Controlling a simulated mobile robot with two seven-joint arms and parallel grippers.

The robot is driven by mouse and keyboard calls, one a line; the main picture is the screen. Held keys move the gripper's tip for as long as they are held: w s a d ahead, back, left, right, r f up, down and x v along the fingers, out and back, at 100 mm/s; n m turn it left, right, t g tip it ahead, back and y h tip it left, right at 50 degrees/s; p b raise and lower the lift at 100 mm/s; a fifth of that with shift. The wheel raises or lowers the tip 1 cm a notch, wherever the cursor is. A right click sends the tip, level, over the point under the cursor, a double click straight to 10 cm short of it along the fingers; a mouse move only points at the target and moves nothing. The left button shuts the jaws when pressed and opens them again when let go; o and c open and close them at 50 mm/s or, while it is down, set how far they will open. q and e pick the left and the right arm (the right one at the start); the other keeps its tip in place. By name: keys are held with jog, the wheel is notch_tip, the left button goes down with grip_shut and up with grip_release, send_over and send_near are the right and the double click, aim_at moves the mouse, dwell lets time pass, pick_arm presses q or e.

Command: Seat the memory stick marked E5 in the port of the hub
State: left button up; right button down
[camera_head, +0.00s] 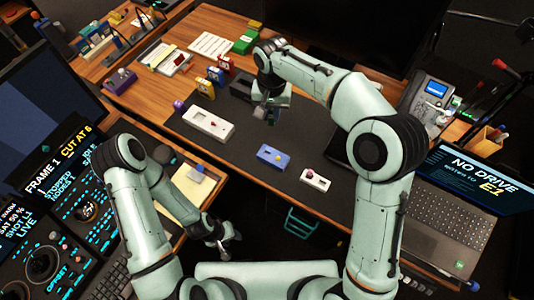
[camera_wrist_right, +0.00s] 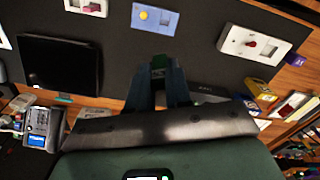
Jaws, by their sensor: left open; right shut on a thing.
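My right gripper (camera_head: 271,116) is over the dark mat, shut on a small dark green piece (camera_wrist_right: 158,66), which shows between the fingertips in the right wrist view. It may be the memory stick; no E5 marking is readable. I cannot pick out the hub or its port for certain. A dark box (camera_head: 241,87) lies on the mat left of the right gripper; it may show in the right wrist view (camera_wrist_right: 207,97), partly behind the fingers. My left gripper (camera_head: 222,240) is open and empty at the near desk edge.
On the mat are a long white panel with a red ball (camera_head: 205,124), a blue panel (camera_head: 274,157) and a small white panel (camera_head: 315,180). Small coloured boxes (camera_head: 213,78) stand behind. The laptop screen (camera_head: 477,174) reads NO DRIVE and E1. The mat's middle is free.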

jog(key=shift+a+r, duration=0.35)
jog(key=shift+a, duration=0.1)
jog(key=b, duration=0.1)
send_near(267, 147)
jog(key=s, duration=0.3)
jog(key=f, duration=0.5)
jog(key=shift+w, duration=0.2)
jog(key=shift+s+f, duration=0.1)
jog(key=shift+f, duration=0.1)
jog(key=c, duration=1.3)
grip_release()
jog(key=shift+f, duration=0.1)
jog(key=shift+o, duration=1.2)
pick_arm(q)
jog(key=shift+s+f, duration=0.8)
jog(key=shift+f, duration=0.1)
